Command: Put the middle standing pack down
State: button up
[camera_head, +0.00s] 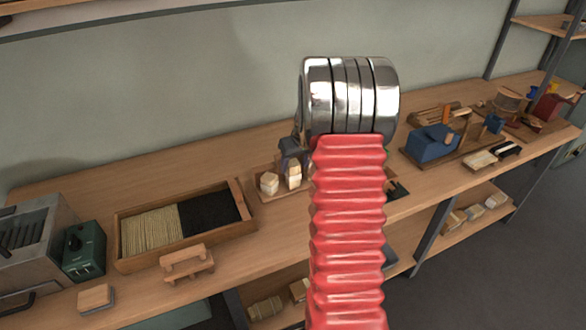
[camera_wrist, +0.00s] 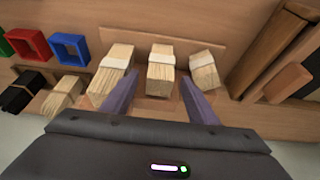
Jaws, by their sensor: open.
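In the wrist view, three pale bristle packs with white bands stand in a row on a wooden board (camera_wrist: 200,28). The middle pack (camera_wrist: 162,68) lies between the two purple fingers of my open gripper (camera_wrist: 158,78). One pack (camera_wrist: 112,68) is beyond the left finger and one (camera_wrist: 205,70) beyond the right finger. Whether the fingers touch the middle pack I cannot tell. In the head view, my gripper (camera_head: 291,150) is partly hidden behind my arm, just above the middle pack (camera_head: 293,176). Another pack (camera_head: 269,184) stands to its left; the third is hidden by my arm.
A wooden tray (camera_head: 122,227) of tan and black bristles is left of the packs. Red (camera_wrist: 33,44) and blue (camera_wrist: 70,48) frames and lying bundles (camera_wrist: 62,97) are at the wrist view's left. A blue machine (camera_head: 432,143) stands farther right along the bench (camera_head: 235,270).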

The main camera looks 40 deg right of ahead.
jog(key=v, duration=0.8)
jog(key=shift+r, duration=0.1)
dwell(0.4)
jog(key=s+a+r+n, duration=0.15)
jog(key=a+r, duration=0.25)
jog(key=a, duration=0.4)
jog(key=s+a+r, duration=0.3)
jog(key=a, duration=0.4)
jog(key=s+a+r, duration=0.2)
jog(key=a+r, duration=0.2)
jog(key=a, duration=0.4)
jog(key=s+a+n+t+y, duration=0.1)
jog(key=s+a, duration=1.3)
jog(key=s, duration=0.2)
jog(key=shift+f+n, duration=0.15)
jog(key=shift+n, duration=0.2)
jog(key=shift+d, duration=0.1)
